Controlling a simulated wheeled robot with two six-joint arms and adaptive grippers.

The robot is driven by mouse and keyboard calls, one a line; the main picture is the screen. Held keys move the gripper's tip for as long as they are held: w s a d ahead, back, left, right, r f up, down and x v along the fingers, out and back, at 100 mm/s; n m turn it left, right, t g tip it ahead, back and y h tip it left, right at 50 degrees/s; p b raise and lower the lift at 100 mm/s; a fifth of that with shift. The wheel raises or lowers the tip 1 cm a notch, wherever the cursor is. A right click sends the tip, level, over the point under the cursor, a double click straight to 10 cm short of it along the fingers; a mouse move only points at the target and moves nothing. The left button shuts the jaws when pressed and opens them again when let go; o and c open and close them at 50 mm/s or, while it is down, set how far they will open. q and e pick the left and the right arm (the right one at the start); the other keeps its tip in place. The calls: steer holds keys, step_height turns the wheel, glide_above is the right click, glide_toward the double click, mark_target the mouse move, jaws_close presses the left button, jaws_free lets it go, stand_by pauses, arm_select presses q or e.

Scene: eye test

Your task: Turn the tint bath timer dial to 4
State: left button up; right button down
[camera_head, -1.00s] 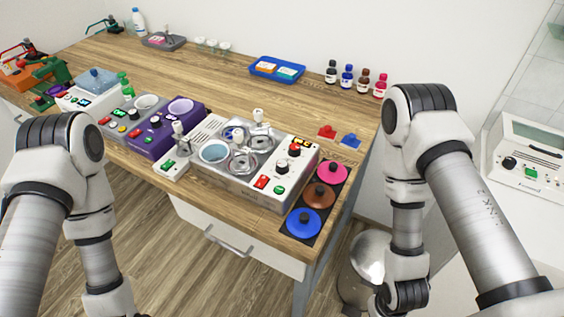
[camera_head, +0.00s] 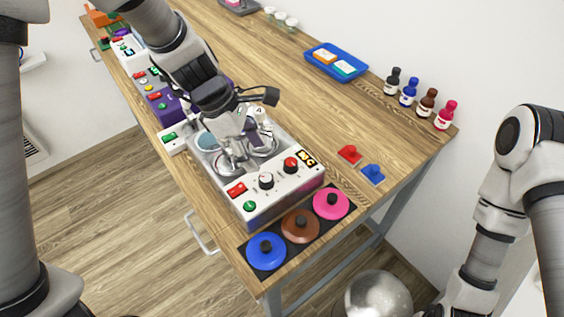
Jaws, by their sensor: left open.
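The tint bath (camera_head: 254,202) is a pale metal unit with round wells near the table's front edge. Its sloping front panel has a dark dial with a pale top (camera_head: 266,180) and a red-topped dial (camera_head: 291,164). I cannot tell which is the timer dial, and the scale marks are too small to read. My left gripper (camera_head: 262,107) is open above the back of the bath, apart from both dials. It hides part of the wells. My right arm stands at the right edge; its gripper is out of view.
Bare wood lies between.

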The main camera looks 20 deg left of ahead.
mark_target(264, 178)
arm_select(q)
steer(key=f, duration=0.1)
steer(key=s+d+f, duration=0.1)
steer(key=s+f+b, duration=0.1)
steer(key=f, duration=0.1)
steer(key=shift+s+d, duration=0.1)
steer(key=shift+d, duration=0.15)
steer(key=shift+w+d+f, duration=0.25)
steer(key=shift+w+f, duration=0.05)
steer(key=shift+f, duration=0.2)
steer(key=shift+w+d+f, duration=0.2)
steer(key=shift+w+f, duration=0.1)
steer(key=shift+f, duration=0.15)
steer(key=shift+w+f, duration=0.15)
steer(key=shift+w, duration=0.05)
steer(key=shift+s, duration=0.3)
steer(key=shift+c, duration=0.4)
steer(key=shift+s+r, duration=0.15)
steer(key=shift+r, duration=0.1)
steer(key=c, duration=0.6)
steer(key=shift+a+f, duration=0.1)
jaws_close()
arm_select(e)
steer(key=shift+s+a+f, duration=0.15)
steer(key=shift+s+f, duration=0.25)
steer(key=shift+s, duration=0.2)
